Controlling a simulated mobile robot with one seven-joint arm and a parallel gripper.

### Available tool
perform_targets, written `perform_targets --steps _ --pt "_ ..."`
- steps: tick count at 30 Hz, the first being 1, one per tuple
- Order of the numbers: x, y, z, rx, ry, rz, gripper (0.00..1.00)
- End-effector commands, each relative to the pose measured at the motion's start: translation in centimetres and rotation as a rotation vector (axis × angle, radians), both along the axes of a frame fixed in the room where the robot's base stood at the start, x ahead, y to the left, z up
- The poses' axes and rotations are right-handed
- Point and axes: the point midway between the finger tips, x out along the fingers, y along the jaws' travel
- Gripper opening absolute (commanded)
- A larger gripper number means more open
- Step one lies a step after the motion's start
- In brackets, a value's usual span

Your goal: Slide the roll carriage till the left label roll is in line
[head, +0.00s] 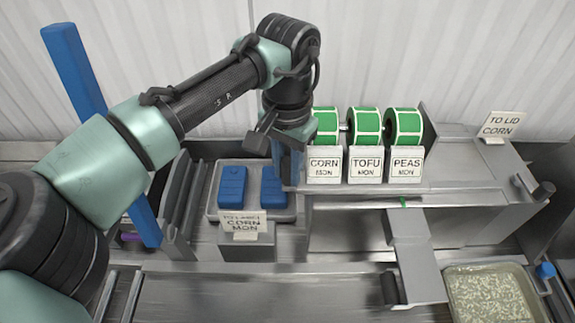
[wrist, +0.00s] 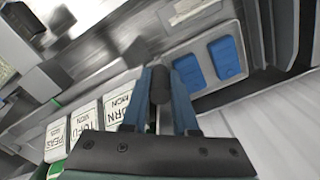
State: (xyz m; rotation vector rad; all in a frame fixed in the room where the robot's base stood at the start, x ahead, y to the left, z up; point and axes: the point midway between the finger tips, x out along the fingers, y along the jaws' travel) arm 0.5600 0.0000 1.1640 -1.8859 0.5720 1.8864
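Three green label rolls stand in a row on the carriage: the left roll (head: 325,127) behind a CORN MON card (head: 324,165), the middle roll (head: 366,127) behind TOFU MON, and the right roll (head: 404,127) behind PEAS MON. A small green tab (head: 404,203) at the ledge edge lies below the right roll, above a grey chute (head: 410,245). The left roll is well left of that tab. My gripper (head: 285,170) is at the carriage's left end. In the wrist view, its blue fingers (wrist: 163,88) appear closed around a dark knob (wrist: 160,84), whose attachment is hidden.
A tray (head: 212,212) with two blue blocks (head: 232,186) sits left of and below my gripper, behind another CORN MON card (head: 243,223). A TO LID CORN sign (head: 502,125) stands at right. A rice-filled pan (head: 490,295) is at lower right.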

Motion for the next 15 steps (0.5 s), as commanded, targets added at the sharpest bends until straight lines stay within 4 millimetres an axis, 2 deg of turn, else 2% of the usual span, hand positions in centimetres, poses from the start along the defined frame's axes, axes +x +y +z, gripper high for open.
perform_targets --steps 1,3,4,15 --pt "0.0 0.0 0.02 0.0 0.0 0.0 0.16" --pt "0.01 -0.01 0.03 0.0 0.0 0.0 0.03" --pt "0.01 -0.01 0.03 0.0 0.0 0.0 0.0" --pt "0.01 -0.01 0.07 0.0 0.0 0.0 0.0"
